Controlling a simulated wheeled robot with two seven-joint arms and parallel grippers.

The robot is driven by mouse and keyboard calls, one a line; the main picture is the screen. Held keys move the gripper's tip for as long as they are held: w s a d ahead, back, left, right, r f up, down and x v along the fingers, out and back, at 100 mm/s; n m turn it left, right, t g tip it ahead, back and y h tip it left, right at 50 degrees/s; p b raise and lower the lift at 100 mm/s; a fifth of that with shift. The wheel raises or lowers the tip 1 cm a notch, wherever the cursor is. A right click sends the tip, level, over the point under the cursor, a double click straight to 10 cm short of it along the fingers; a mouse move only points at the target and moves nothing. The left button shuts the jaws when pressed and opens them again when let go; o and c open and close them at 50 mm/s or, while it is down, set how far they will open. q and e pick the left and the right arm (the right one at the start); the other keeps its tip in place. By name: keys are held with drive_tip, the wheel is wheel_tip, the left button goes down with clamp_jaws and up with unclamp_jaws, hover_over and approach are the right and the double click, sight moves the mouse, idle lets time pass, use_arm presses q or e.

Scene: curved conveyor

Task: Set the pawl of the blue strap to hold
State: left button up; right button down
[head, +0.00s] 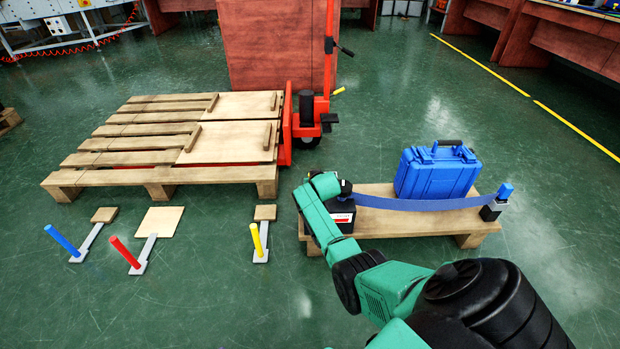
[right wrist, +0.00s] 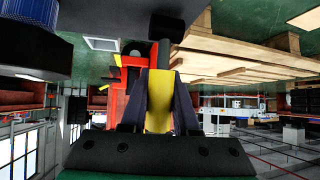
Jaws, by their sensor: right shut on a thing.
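The blue strap (head: 425,204) runs across the small pallet, past the front of the blue case. Its left end meets a dark box-shaped ratchet unit (head: 341,219) with a white and red label, partly hidden by my right arm. Its right end meets a dark fitting (head: 491,211) with a blue knob (head: 505,191). My right gripper (head: 325,183) is at the ratchet unit. The pawl's setting cannot be made out. My left gripper is out of view.
The blue case (head: 437,174) stands on the small pallet (head: 393,222). A large pallet (head: 145,177) and a red pallet jack (head: 310,127) are behind to the left. Blue, red and yellow levers (head: 62,240) (head: 125,252) (head: 257,240) stand on the floor.

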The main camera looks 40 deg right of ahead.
drive_tip(key=shift+w+d+r, duration=0.1)
drive_tip(key=shift+w+d, duration=0.05)
drive_tip(key=shift+w+f+g+y, duration=0.1)
drive_tip(key=shift+f+g+y, duration=0.2)
drive_tip(key=shift+g+y, duration=0.25)
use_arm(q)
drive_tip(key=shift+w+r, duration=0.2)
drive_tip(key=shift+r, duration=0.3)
use_arm(e)
drive_tip(key=shift+w+d+f+g, duration=0.1)
drive_tip(key=shift+f+g, duration=0.1)
drive_tip(key=shift+g, duration=0.15)
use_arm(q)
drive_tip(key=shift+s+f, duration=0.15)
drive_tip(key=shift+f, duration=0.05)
use_arm(e)
drive_tip(key=c, duration=0.7)
unclamp_jaws()
drive_tip(key=shift+o, duration=0.2)
